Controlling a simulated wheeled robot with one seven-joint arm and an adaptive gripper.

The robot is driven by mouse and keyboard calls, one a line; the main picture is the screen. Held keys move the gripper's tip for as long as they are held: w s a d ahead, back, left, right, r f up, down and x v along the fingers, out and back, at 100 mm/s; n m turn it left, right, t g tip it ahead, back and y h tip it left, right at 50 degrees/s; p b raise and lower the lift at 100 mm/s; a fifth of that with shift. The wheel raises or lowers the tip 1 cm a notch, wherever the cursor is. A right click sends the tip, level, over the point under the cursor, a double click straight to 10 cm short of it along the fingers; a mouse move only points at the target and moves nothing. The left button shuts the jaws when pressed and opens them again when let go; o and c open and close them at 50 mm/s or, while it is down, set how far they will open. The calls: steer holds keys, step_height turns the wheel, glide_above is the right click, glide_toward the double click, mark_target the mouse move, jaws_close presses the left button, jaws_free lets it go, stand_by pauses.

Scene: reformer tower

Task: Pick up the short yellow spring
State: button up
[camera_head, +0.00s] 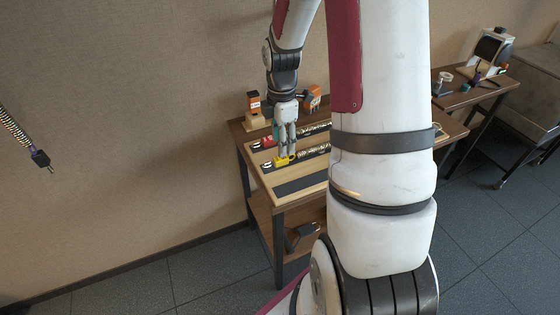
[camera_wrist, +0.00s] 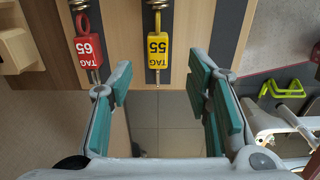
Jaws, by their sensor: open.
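In the head view my gripper (camera_head: 287,153) is just above the yellow piece.
A red tag (camera_wrist: 88,48) marked 65 is left of the yellow one, and a second coiled spring (camera_head: 314,129) lies behind. The wooden table (camera_head: 262,185) has an orange-black device (camera_head: 253,101) at its back. Another table (camera_head: 470,92) stands right. Floor is clear at left.

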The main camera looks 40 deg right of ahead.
mark_target(281, 160)
steer(key=shift+w+f+b, duration=0.2)
steer(key=shift+f+b, duration=0.15)
steer(key=shift+f, duration=2.6)
steer(key=shift+c, duration=0.2)
jaws_close()
